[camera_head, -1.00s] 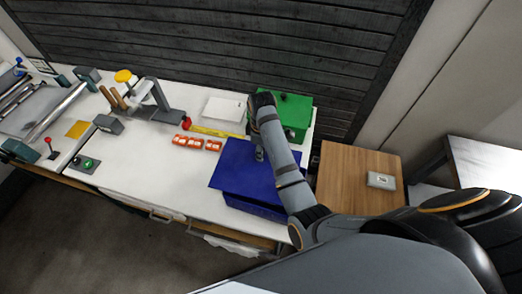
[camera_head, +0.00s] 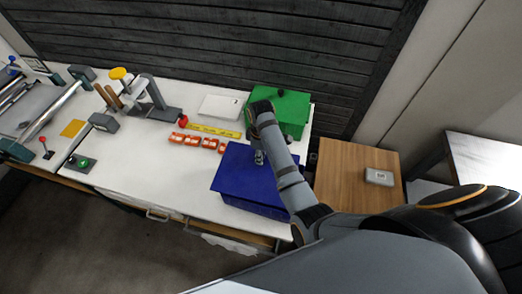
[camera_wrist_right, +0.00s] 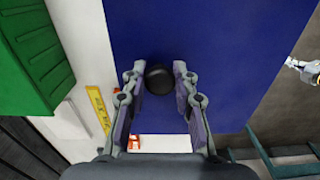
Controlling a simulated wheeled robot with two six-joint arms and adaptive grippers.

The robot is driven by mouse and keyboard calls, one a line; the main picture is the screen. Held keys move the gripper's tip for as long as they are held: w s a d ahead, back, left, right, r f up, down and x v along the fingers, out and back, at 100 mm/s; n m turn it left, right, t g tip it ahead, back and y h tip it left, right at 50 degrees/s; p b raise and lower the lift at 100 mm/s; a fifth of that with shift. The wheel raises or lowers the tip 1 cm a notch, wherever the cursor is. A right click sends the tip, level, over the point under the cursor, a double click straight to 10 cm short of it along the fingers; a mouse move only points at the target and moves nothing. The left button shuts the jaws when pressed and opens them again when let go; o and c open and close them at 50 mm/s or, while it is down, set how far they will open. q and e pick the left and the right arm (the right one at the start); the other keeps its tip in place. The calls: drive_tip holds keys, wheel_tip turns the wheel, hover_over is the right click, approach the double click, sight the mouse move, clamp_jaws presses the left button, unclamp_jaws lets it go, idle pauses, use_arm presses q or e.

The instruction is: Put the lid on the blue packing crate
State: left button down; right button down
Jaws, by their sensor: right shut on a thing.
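The blue lid (camera_head: 240,170) lies flat over the blue packing crate (camera_head: 250,207), roughly lined up with its outline. I cannot tell whether the lid touches the rim all round. Only the crate's front wall shows below it. My right gripper (camera_head: 259,157) points down at the lid. In the right wrist view its fingers (camera_wrist_right: 159,82) are shut on the round black knob (camera_wrist_right: 158,77) of the lid (camera_wrist_right: 210,45). The crate's inside is hidden by the lid. My left gripper is not in view.
A green crate (camera_head: 285,105) stands behind the blue one. Several orange-red pieces (camera_head: 195,141), a yellow strip (camera_head: 212,131) and a white box (camera_head: 222,106) lie to the left and behind. A wooden table (camera_head: 350,185) is on the right. The white bench's front left (camera_head: 150,180) is clear.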

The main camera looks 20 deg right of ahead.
wheel_tip(320, 180, down, 2)
drive_tip(key=shift+f, duration=0.55)
drive_tip(key=shift+s+f, duration=0.1)
drive_tip(key=shift+f, duration=0.15)
drive_tip(key=c, duration=1)
unclamp_jaws()
drive_tip(key=shift+o, duration=0.2)
